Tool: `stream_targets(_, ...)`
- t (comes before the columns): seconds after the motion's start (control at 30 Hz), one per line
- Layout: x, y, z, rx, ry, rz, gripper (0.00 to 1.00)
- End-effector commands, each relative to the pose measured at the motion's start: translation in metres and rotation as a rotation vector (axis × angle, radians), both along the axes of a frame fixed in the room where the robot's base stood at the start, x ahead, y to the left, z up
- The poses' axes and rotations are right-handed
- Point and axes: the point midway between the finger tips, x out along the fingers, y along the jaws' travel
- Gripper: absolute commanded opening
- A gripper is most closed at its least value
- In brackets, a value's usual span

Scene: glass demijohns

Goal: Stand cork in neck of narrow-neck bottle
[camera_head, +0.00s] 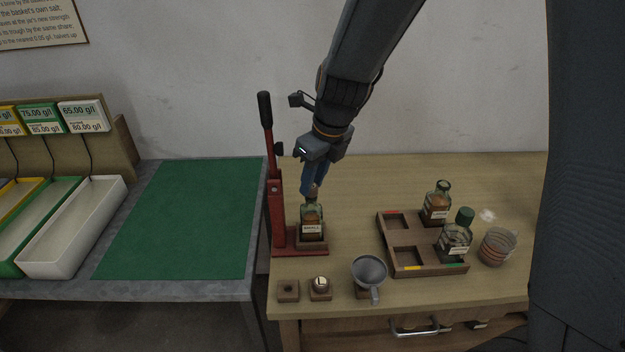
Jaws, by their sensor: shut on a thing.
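A small glass bottle (312,222) with a pale label and brown contents stands upright on the base of the red lever press (276,215). My gripper (313,186) reaches down from above with its blue fingers, directly over this bottle's neck. It is shut on a small brownish cork (314,190), mostly hidden between the fingertips. The cork is at or just above the bottle mouth; I cannot tell whether it touches the neck. I cannot read the labels to tell which bottle is the narrow-neck one.
A wooden tray (430,269) at right holds an open bottle (437,204) and a green-capped bottle (456,243). A glass jar (497,246) stands beside it. A grey funnel (369,270) and two small wooden blocks (288,290) sit at the front edge. The green mat (185,220) is clear.

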Motion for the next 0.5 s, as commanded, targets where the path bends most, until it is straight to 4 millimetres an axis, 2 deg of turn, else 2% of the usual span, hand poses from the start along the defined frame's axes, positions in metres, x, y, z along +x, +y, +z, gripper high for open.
stream_targets(0.43, 0.0001, 0.0000, 0.0001, 0.000, 0.000, 0.000, 0.00)
stream_targets(0.47, 0.0001, 0.0000, 0.0001, 0.000, 0.000, 0.000, 0.29)
stream_targets(0.5, 0.0001, 0.0000, 0.0001, 0.000, 0.000, 0.000, 0.36)
